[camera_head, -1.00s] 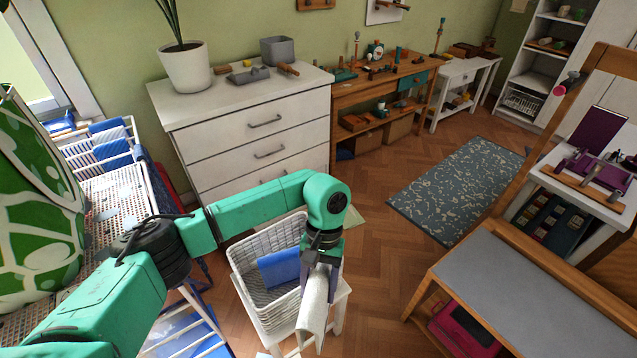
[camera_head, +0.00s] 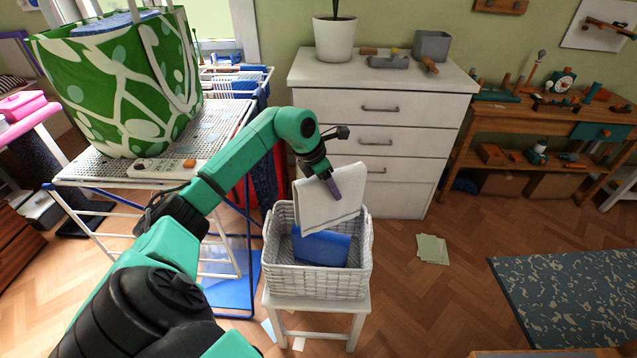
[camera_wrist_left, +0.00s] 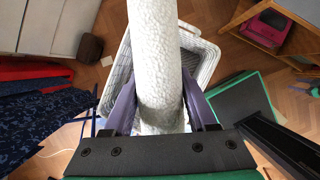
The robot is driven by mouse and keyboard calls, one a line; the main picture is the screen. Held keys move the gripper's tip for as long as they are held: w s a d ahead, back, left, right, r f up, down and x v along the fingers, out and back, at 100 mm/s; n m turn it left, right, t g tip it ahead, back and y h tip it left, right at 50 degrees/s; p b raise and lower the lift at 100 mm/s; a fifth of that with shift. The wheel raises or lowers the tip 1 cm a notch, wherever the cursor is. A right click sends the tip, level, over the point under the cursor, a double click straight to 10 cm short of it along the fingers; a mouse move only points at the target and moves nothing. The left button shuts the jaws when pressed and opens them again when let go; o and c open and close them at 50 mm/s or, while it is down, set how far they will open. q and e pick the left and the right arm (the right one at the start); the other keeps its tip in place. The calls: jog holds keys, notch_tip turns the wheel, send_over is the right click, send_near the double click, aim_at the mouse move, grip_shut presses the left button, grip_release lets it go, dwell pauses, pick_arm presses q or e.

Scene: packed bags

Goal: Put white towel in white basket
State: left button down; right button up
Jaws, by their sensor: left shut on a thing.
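The white towel (camera_head: 322,203) hangs folded from my left gripper (camera_head: 330,186), which is shut on its upper part. The towel is over the back part of the white basket (camera_head: 318,281), and its lower edge overlaps the basket opening in the head view. A blue cloth (camera_head: 322,247) lies inside the basket. In the left wrist view the towel (camera_wrist_left: 155,60) is between the two purple fingers (camera_wrist_left: 155,105), with the basket (camera_wrist_left: 205,58) below and around it. I cannot tell whether the towel touches the basket. My right gripper is not in view.
The basket stands on a white stool (camera_head: 315,304). A white drawer chest (camera_head: 384,108) is close behind. A drying rack (camera_head: 135,165) with a green patterned bag (camera_head: 122,85) stands at the left. Floor to the right of the stool is mostly open, with papers (camera_head: 432,249) lying there.

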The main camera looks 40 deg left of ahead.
pick_arm(q)
jog(key=a+f+n+y+b, duration=0.1)
jog(key=a+f+n+b, duration=0.2)
jog(key=a+f+b, duration=0.1)
jog(key=shift+w+f+b, duration=0.2)
jog(key=shift+f+b, duration=0.3)
jog(key=shift+b, duration=0.15)
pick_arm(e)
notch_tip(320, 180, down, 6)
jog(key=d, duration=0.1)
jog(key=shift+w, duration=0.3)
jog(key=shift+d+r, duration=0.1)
pick_arm(q)
jog(key=shift+c, duration=0.6)
grip_release()
jog(key=shift+s+r, duration=0.1)
jog(key=shift+r, duration=0.05)
